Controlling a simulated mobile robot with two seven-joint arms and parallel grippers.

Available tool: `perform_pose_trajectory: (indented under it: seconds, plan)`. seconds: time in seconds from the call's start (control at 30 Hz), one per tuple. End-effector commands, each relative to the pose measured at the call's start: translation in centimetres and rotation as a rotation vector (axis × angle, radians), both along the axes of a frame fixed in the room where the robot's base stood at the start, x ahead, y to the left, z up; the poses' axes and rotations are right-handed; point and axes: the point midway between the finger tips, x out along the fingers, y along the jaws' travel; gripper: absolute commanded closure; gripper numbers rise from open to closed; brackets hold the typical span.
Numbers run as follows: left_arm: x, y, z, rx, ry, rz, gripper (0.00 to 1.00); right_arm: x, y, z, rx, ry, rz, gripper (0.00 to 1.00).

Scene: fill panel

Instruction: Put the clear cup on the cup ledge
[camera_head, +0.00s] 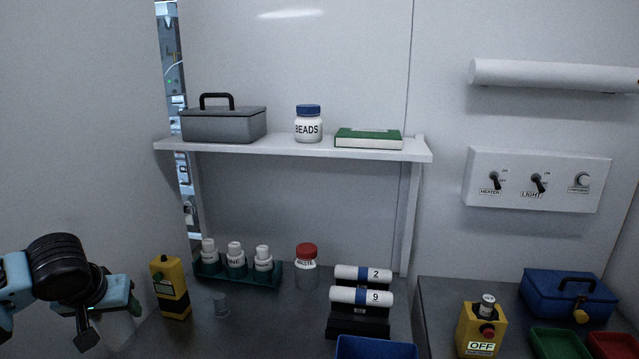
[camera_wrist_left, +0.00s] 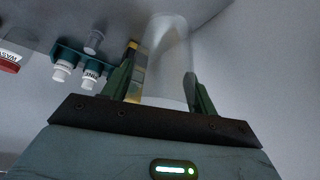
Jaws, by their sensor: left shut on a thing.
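My left gripper (camera_head: 108,314) is at the lower left in the head view, left of the yellow and black device. In the left wrist view its fingers (camera_wrist_left: 162,72) are shut on a clear cup (camera_wrist_left: 168,48), a pale see-through shape between and beyond them. The cup cannot be made out in the head view. I cannot tell which surface is the cup ledge. My right gripper is not in view.
The yellow and black device (camera_head: 170,288), a green rack (camera_head: 240,271) of white bottles and a red-lidded jar (camera_head: 306,268) stand on the counter. A white shelf (camera_head: 290,147) holds a grey box, BEADS jar and green book. A black holder (camera_head: 358,322) carries two numbered cylinders.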

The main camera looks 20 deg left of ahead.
Motion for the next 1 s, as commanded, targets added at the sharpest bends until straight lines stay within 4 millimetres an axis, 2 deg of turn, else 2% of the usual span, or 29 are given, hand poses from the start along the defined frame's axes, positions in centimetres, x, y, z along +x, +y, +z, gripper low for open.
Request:
perform_pose_trajectory:
  seconds: [1.0]
  plan:
    - [-0.7,-0.7,-2.3,-0.001,-0.003,0.009,0.65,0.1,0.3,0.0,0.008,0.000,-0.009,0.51]
